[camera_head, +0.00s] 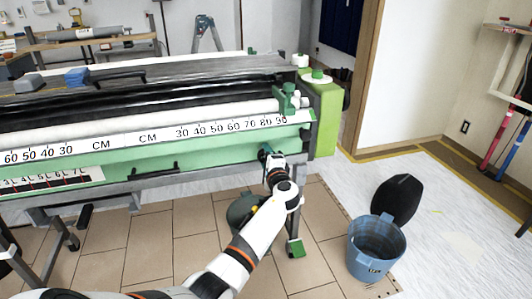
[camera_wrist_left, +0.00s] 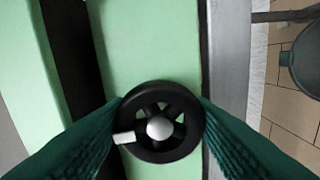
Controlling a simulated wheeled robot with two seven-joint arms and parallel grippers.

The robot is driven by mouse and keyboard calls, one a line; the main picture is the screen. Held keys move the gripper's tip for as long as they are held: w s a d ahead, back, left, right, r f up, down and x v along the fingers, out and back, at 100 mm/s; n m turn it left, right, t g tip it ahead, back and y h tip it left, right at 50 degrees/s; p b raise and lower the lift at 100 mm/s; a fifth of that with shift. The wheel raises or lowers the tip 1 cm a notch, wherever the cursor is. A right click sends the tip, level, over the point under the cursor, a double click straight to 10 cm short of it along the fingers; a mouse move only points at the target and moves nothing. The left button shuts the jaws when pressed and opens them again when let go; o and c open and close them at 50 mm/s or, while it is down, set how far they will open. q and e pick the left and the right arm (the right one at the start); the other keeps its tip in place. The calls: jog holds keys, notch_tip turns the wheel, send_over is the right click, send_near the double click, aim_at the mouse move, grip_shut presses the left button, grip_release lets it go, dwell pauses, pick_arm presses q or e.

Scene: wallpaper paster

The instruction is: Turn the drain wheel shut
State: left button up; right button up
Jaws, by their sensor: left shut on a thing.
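The drain wheel is a black spoked handwheel (camera_wrist_left: 178,152) with a silver hub and a small pale knob at its left side. It sits on the light green panel (camera_wrist_left: 150,50) of the pasting machine, low in the left wrist view. My left gripper (camera_wrist_left: 160,118) has its two green ribbed fingers on either side of the wheel's rim, shut on it. In the head view the same left gripper (camera_head: 265,153) is at the machine's green front panel, near its right end, and hides the wheel. My right gripper does not show in either view.
A blue bucket (camera_head: 376,245) and a black rounded lid-like object (camera_head: 394,198) stand on the floor at the right. A dark round container (camera_head: 245,208) is partly hidden behind my left arm. The machine's green end housing (camera_head: 325,115) stands right of the gripper.

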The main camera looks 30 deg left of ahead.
pick_arm(q)
jog(key=shift+r+m+p, duration=0.1)
jog(key=shift+m+p, duration=0.2)
jog(key=shift+m, duration=0.3)
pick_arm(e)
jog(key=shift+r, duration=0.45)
pick_arm(q)
jog(key=o, duration=1)
jog(key=shift+w, duration=0.1)
jog(key=p+v, duration=0.2)
jog(key=v, duration=1)
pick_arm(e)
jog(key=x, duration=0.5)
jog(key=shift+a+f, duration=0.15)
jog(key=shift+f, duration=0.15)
